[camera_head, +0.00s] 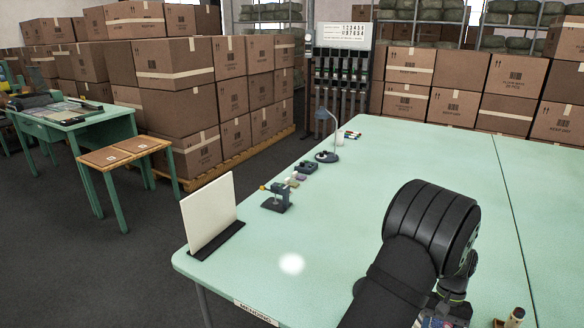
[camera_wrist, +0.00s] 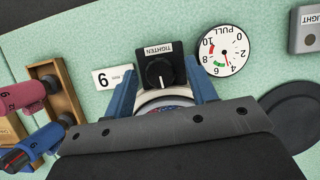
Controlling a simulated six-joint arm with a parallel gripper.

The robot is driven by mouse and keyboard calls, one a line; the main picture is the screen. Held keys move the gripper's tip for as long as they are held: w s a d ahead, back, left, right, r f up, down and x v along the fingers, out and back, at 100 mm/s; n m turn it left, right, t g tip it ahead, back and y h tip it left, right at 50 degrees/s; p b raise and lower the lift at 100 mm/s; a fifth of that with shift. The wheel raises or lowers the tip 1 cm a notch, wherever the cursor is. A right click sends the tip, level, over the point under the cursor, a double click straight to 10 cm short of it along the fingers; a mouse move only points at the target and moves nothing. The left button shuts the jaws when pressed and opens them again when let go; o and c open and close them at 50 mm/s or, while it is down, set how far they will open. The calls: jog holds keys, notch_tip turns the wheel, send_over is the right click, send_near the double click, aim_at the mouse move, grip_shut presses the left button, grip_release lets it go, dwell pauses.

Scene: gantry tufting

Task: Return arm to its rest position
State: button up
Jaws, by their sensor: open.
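My gripper (camera_wrist: 161,72) shows in the wrist view with its two blue fingers apart.
Around my gripper lie a PULL dial (camera_wrist: 225,50), a number card (camera_wrist: 112,78), a wooden tray (camera_wrist: 66,95) with pink (camera_wrist: 22,95) and blue (camera_wrist: 38,143) tools, a grey box (camera_wrist: 305,28) and a dark disc (camera_wrist: 296,108). A lamp (camera_head: 328,130) stands farther back. The table's middle is clear.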

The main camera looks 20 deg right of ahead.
jog(key=n+h, duration=0.1)
jog(key=n, duration=0.4)
jog(key=shift+w+a+g+h, duration=0.1)
jog(key=shift+a+g+h, duration=0.05)
jog(key=shift+g+h, duration=0.25)
jog(key=shift+v, duration=1)
